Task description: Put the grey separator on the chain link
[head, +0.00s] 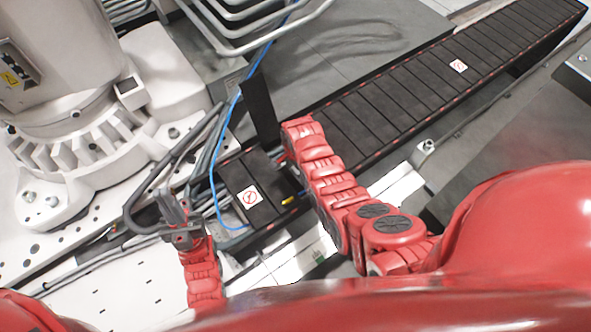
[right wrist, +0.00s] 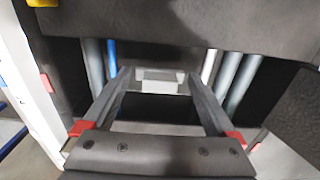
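The black cable chain (head: 390,110) runs from upper right to lower left in the head view, with an uncovered stretch in the middle. My right arm reaches over that stretch, and its gripper is hidden there behind the arm. In the right wrist view the two fingers of my right gripper (right wrist: 160,75) point down into the open link between cables. A small light grey piece, seemingly the grey separator (right wrist: 158,86), lies between the fingertips. Whether they clamp it is unclear. My left gripper (head: 178,208) is left of the chain, its fingers apart and empty.
A blue cable (head: 213,165) and grey cables run beside the chain. A dark chain cover (head: 260,108) stands upright near my right gripper. A white robot base (head: 70,160) stands at left. Dark chain walls flank my right fingers closely.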

